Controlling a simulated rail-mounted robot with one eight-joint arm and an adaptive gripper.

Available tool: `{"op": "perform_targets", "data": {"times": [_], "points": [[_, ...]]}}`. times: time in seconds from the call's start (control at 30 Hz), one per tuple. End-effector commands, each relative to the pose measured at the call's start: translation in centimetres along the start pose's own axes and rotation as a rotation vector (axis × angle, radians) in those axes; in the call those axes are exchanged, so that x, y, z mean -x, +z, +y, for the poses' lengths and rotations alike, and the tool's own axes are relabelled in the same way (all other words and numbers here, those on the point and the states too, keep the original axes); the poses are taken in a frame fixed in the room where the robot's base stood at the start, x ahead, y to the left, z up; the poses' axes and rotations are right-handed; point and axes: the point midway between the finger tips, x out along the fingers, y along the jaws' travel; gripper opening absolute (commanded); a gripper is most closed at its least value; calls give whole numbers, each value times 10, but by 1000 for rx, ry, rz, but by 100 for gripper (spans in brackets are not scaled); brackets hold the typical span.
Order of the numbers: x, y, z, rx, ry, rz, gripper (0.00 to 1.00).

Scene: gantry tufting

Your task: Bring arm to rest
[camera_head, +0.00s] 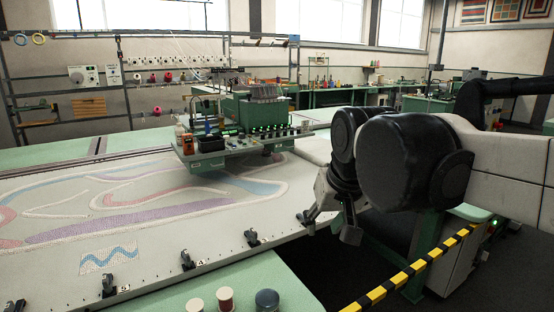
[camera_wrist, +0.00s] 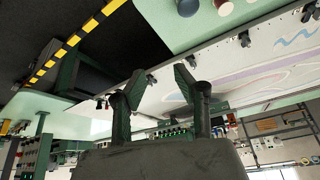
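My arm reaches in from the right in the head view and bends down at the black wrist joint. My gripper (camera_head: 331,226) hangs beside the right edge of the tufting frame's pale cloth (camera_head: 235,215). In the wrist view, which looks upside down, the two fingers of my gripper (camera_wrist: 158,84) stand well apart. Nothing is between them. I cannot tell from the head view whether a finger touches the frame edge.
A green tufting head (camera_head: 245,125) stands over the cloth. Numbered black clamps (camera_head: 252,237) line the near edge. Thread spools (camera_head: 226,299) sit on the green table at the front. A yellow-black striped barrier (camera_head: 420,265) crosses the dark floor at the right.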

Motion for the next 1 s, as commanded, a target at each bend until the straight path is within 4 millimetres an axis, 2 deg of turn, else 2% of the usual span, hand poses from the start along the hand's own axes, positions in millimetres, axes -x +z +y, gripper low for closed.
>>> {"op": "perform_targets", "data": {"times": [0.03, 0.2, 0.4, 0.5, 0.7, 1.0], "points": [[1, 18, 12, -12, 9, 15, 29], [-1, 72, 43, -43, 37, 61, 29], [-12, 134, 71, -75, 72, 114, 29], [-18, 158, 80, -86, 87, 134, 29], [-26, 184, 89, -98, 104, 156, 29], [-27, 185, 90, -99, 106, 158, 29]]}}
